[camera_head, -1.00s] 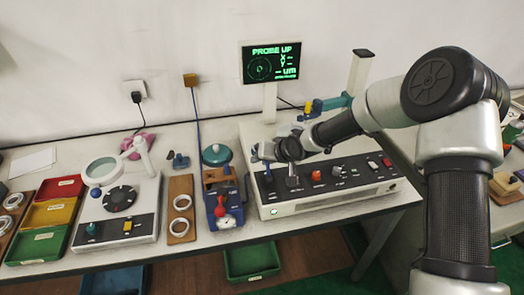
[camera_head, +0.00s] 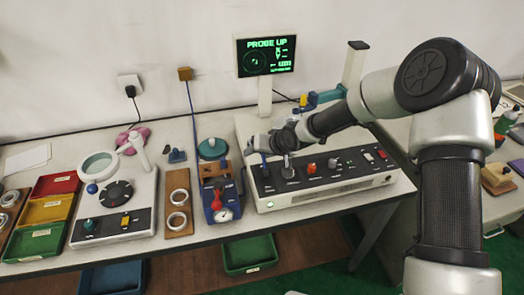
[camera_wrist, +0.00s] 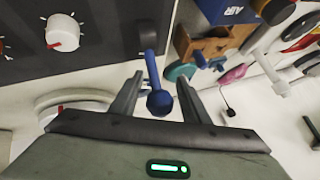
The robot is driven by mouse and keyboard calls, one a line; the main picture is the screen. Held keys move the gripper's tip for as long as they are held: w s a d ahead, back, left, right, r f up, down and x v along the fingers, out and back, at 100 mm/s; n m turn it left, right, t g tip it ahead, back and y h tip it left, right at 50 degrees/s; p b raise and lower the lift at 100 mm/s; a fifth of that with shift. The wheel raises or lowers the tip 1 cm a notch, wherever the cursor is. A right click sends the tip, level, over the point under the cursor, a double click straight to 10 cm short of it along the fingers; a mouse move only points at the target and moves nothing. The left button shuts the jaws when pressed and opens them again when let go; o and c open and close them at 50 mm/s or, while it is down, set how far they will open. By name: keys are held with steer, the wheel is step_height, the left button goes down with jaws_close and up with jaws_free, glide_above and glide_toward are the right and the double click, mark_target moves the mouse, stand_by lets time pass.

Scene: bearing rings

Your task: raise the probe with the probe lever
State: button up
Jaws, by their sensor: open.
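In the head view my gripper (camera_head: 256,145) is at the left end of the instrument (camera_head: 325,200), above the lever's dark stem (camera_head: 265,169); the wrist partly covers this spot. My gripper is open. The monitor (camera_head: 266,56) shows "PROBE UP" in green, a circle and a small probe figure. The probe itself is hard to make out behind my arm.
The panel carries an orange knob (camera_head: 311,168), a grey knob (camera_head: 332,163) and a red switch (camera_head: 382,154). Left of the instrument stand a blue device with a red-handled gauge (camera_head: 219,205) and a board with two rings (camera_head: 178,208). Coloured trays (camera_head: 44,210) lie farther left.

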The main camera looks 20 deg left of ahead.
steer(key=p+v, duration=0.2)
steer(key=v, duration=1.5)
steer(key=shift+s+d+r, duration=0.1)
stand_by(0.7)
